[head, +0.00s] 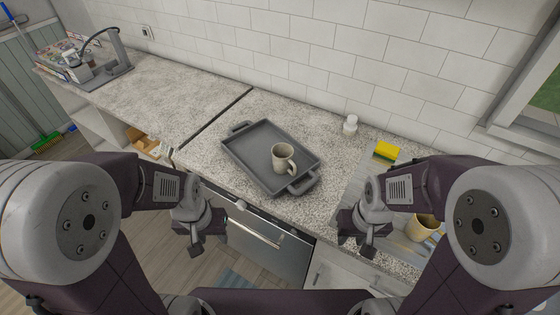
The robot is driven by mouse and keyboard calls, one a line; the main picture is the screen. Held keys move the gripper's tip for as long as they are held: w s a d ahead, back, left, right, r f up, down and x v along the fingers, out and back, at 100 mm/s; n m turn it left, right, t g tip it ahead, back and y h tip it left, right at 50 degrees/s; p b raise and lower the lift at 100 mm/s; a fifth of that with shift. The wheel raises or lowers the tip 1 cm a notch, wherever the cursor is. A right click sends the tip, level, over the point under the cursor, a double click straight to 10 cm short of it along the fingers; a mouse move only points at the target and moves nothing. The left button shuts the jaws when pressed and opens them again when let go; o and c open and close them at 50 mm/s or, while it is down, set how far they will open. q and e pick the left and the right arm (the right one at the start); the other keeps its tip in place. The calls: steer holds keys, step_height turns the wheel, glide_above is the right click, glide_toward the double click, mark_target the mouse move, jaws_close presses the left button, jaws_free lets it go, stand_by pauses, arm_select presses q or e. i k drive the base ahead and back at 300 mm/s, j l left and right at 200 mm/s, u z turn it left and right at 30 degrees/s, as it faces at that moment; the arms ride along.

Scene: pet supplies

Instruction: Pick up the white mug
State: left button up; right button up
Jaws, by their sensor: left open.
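A white mug (283,157) stands upright on a dark grey tray (249,155) on the speckled counter. Its handle points to the right and toward me. My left gripper (203,245) is open and empty, in front of the counter edge, below and to the left of the tray. My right gripper (361,247) is near the counter's front edge, below and to the right of the tray, apart from the mug. Its fingers are too small and dark to tell whether they are open.
A yellow sponge (385,151) and a small white bottle (350,125) stand right of the tray. A tan cup (422,228) is at the right, partly behind my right arm. A dark grey stand (105,72) is at the far left. The counter left of the tray is clear.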

mark_target(282, 153)
steer(key=i+j+z, duration=0.25)
steer(key=j, duration=0.15)
steer(key=i+j+z, duration=0.15)
steer(key=j+z, duration=0.15)
steer(key=i+j+z, duration=0.1)
steer(key=j+z, duration=0.15)
steer(key=j, duration=0.25)
steer(key=i+j+z, duration=0.1)
steer(key=j+z, duration=0.15)
steer(key=j, duration=0.25)
